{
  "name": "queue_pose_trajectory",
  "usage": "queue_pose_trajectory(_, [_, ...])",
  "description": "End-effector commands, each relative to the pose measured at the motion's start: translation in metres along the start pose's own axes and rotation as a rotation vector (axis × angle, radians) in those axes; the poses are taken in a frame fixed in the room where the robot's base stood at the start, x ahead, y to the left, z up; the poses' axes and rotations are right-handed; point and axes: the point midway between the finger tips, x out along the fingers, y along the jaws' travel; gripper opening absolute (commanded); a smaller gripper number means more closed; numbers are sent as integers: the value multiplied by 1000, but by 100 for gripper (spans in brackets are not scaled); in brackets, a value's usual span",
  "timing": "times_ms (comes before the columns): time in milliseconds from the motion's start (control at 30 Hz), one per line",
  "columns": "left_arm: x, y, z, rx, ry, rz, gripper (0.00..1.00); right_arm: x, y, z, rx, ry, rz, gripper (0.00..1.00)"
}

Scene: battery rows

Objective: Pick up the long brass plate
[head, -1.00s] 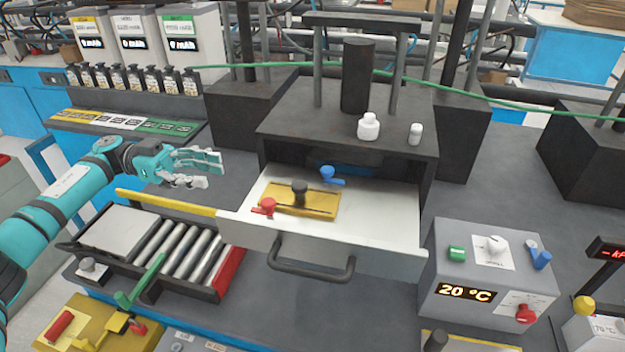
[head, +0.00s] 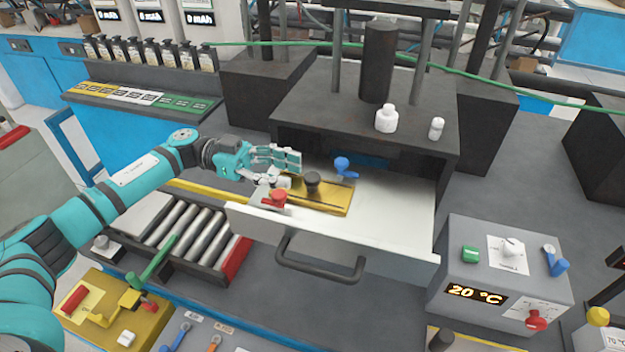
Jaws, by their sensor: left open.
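A long yellow brass-coloured plate (head: 332,198) with a black knob (head: 312,182) lies in the open white drawer. A red handle (head: 276,198) is at its front left and a blue handle (head: 342,167) is near its back right. My left gripper (head: 294,171) is open over the plate's left end, its fingers pointing right toward the black knob. It hides the plate's back left part. I cannot tell whether a finger touches the plate. My right gripper is not in view.
The white drawer (head: 395,238) has a dark front handle (head: 320,265) and sticks out of a black press (head: 300,120). A grey control box (head: 450,268) stands to its right.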

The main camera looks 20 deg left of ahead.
Motion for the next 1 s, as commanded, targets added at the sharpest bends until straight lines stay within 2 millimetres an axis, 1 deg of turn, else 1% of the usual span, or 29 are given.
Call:
queue_pose_trajectory(167, [12,0,-2,0,0,1,40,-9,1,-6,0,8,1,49])
queue_pose_trajectory(333, [38,-2,-4,-2,2,3,40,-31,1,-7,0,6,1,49])
queue_pose_trajectory(433, [50,-2,-1,-1,1,2,40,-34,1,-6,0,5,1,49])
queue_pose_trajectory(533, [56,-2,1,0,0,0,40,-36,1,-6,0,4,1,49])
queue_pose_trajectory(733, [56,-2,3,0,-1,-1,40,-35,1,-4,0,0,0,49])
queue_pose_trajectory(767, [56,-2,3,0,-1,-1,39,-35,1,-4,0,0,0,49])
queue_pose_trajectory(1000, [56,-2,3,0,-1,-1,8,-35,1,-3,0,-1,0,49])
